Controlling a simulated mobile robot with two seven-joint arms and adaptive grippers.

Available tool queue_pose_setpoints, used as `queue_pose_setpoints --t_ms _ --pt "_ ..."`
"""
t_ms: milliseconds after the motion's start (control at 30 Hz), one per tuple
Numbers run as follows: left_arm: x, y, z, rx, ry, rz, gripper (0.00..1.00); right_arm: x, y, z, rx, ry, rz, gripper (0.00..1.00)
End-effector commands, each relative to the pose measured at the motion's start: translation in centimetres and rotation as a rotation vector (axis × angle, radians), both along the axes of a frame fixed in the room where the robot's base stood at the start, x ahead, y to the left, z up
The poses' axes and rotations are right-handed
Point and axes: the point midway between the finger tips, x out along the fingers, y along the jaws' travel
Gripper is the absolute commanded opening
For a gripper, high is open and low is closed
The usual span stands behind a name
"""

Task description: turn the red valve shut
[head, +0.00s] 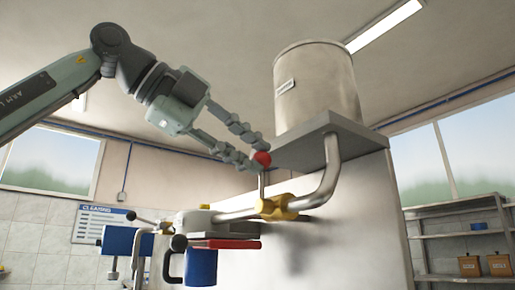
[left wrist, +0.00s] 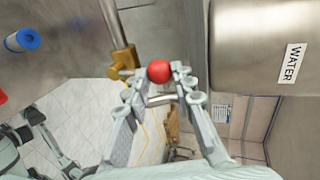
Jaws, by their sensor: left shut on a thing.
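The valve has a brass body (head: 277,207) on a steel pipe and a thin lever (head: 262,184) that stands upright in the head view. A red ball knob (head: 262,159) tops the lever. My left gripper (head: 252,158) comes in from the upper left and is shut on the knob end of the lever. In the left wrist view, the red knob (left wrist: 159,71) shows between the tips of the left gripper (left wrist: 158,82), with the brass body (left wrist: 122,62) to its upper left. The fingers partly hide the lever.
A steel tank (head: 316,88) stands on a grey shelf (head: 310,146) just right of the gripper; its label reads WATER in the left wrist view. The bent pipe (head: 328,178) runs below. A blue cup (head: 201,267) sits lower left. Open air lies left of the knob.

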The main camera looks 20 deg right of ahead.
Motion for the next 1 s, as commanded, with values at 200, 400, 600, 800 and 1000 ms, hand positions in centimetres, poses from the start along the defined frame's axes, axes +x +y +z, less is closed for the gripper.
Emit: queue_pose_setpoints --t_ms 200,400,600,800,1000 --pt "0.0 -0.3 -1.3 0.025 0.018 -0.008 0.00 0.1 0.1 -0.2 0.001 0.000 0.001 0.40" --pt "-0.1 -0.3 -1.3 0.026 0.018 -0.010 0.27 0.5 0.1 0.0 0.002 -0.007 0.001 0.40" --pt "0.0 -0.2 -1.1 0.023 0.014 -0.006 0.52 0.8 0.2 0.1 0.003 -0.012 0.001 0.40" --pt "0.0 -0.1 -0.7 0.016 0.011 -0.003 0.54 0.8 0.2 0.1 0.004 -0.012 0.001 0.40" --pt "-0.1 0.5 -0.3 0.013 0.009 -0.001 0.54 0.0 0.1 -0.1 0.001 0.001 0.000 0.40"
